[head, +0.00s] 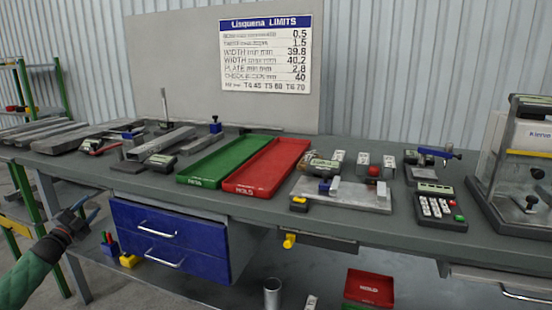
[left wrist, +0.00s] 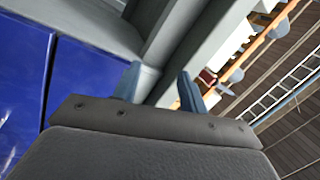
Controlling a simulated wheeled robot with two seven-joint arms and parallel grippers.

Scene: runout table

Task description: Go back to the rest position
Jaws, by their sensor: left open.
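My left gripper (head: 75,215) is at the left of the head view, in front of the table (head: 320,212) and left of the blue drawers. Its arm comes in from the lower left in a green sleeve. The jaws are open with nothing between them. In the left wrist view the two blue-grey fingers (left wrist: 158,88) stand apart, with the blue drawer fronts (left wrist: 25,90) to their left and a grey table leg or rail behind. My right gripper shows in neither view.
On the table are a green tray (head: 196,181), a red tray (head: 237,187), metal bars (head: 160,143), a gauge fixture (head: 340,193), a keypad device (head: 440,208) and a large machine (head: 515,170). Blue drawers (head: 170,235) hang below. A green rack (head: 62,88) stands far left.

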